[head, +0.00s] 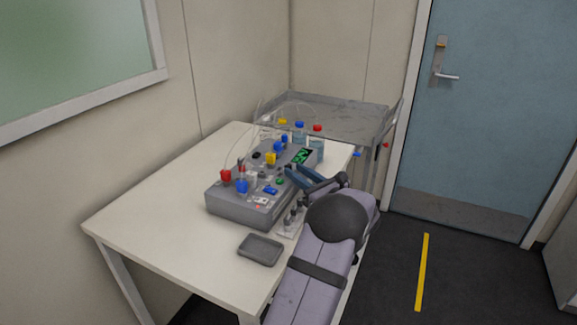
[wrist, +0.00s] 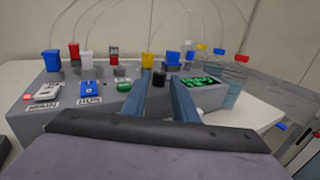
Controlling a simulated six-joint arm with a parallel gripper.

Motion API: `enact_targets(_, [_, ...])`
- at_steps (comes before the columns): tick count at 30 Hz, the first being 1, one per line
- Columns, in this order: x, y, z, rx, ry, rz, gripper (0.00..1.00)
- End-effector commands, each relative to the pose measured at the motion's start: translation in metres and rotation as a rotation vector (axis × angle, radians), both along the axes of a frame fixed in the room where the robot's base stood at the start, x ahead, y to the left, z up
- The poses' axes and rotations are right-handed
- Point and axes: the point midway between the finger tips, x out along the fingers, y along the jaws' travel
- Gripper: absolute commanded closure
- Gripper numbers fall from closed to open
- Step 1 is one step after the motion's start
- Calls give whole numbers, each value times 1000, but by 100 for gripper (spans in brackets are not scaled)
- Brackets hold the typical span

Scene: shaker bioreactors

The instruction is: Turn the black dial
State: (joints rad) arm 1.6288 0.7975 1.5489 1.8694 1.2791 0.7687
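The black dial (wrist: 158,80) is a small dark knob on the grey bioreactor unit (head: 235,208), left of the green-lit display (wrist: 200,80). In the wrist view it shows between the tips of my two blue-grey fingers. My gripper (head: 301,173) reaches in over the unit's right side, and it also shows in the wrist view (wrist: 163,78). The fingers stand apart with a gap between them. I cannot tell whether either finger touches the dial. In the head view I cannot make out the dial for sure near the fingers.
Yellow (wrist: 147,60), blue (wrist: 51,60) and red (head: 226,175) capped parts stand on the unit, with thin tubes arching above. Capped bottles (wrist: 233,75) stand past the display. A grey tray (head: 261,249) lies on the white table (head: 165,215). The table's left side is clear.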

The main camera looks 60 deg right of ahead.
Motion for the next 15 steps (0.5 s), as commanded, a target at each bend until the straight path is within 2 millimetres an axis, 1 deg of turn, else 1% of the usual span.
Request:
enact_targets(1, [8,-3,2,-1,0,4,74])
enact_targets(6, [26,-13,1,-1,0,3,74])
enact_targets(10, [37,-18,1,-1,0,3,74])
enact_targets(15, [42,-21,0,0,0,1,74])
